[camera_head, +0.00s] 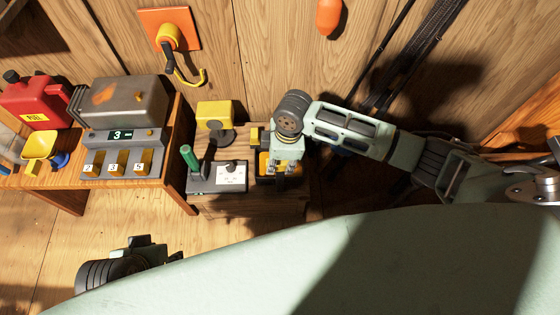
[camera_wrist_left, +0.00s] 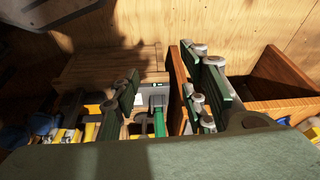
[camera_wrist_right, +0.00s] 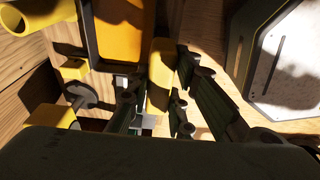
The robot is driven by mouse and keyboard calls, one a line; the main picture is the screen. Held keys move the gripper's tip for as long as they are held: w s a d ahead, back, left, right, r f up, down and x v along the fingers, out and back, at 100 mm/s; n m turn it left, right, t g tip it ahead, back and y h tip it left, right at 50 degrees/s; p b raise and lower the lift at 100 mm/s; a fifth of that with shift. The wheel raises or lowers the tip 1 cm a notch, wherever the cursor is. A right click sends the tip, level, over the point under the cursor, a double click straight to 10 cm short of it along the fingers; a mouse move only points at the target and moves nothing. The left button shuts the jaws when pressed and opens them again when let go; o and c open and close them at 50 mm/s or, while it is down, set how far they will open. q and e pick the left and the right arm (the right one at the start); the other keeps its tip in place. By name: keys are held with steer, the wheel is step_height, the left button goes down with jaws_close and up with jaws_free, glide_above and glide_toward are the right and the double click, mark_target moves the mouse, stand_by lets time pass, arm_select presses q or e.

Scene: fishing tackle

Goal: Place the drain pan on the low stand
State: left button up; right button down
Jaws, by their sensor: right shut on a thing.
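My right gripper (camera_head: 281,168) is over the right end of a low wooden stand (camera_head: 235,206). In the right wrist view its fingers (camera_wrist_right: 158,100) are closed around a narrow yellow part (camera_wrist_right: 160,66). This appears to belong to the drain pan, whose orange-yellow face and dark rim (camera_wrist_right: 122,35) show just beyond. In the head view the pan is mostly hidden beneath the gripper; I cannot tell whether it touches the stand. My left gripper (camera_wrist_left: 170,100) is open and empty in the left wrist view, its fingers wide apart, with a green handle farther off between them.
A grey unit (camera_head: 231,177) with a green handle (camera_head: 189,157) is at the stand's left. A yellow fixture (camera_head: 214,115) stands behind. A wooden bench (camera_head: 176,150) at left bears a red can (camera_head: 42,103) and a display box (camera_head: 122,152). Bare floor (camera_head: 50,250) is in front.

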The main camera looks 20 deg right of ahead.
steer(key=c, duration=2)
jaws_free()
steer(key=o, duration=0.4)
steer(key=shift+o, duration=0.2)
steer(key=shift+r, duration=0.5)
steer(key=r+p, duration=0.1)
steer(key=r, duration=0.2)
steer(key=r+p, duration=0.1)
steer(key=r, duration=0.2)
steer(key=d+r+p, duration=0.1)
steer(key=r, duration=0.3)
steer(key=shift+s, duration=0.25)
arm_select(q)
step_height(320, 180, down, 13)
steer(key=shift+w+d+r+g, duration=0.15)
steer(key=shift+w+d+g, duration=0.05)
steer(key=shift+w+g, duration=0.1)
arm_select(e)
steer(key=shift+d+r, duration=0.15)
steer(key=shift+r, duration=0.4)
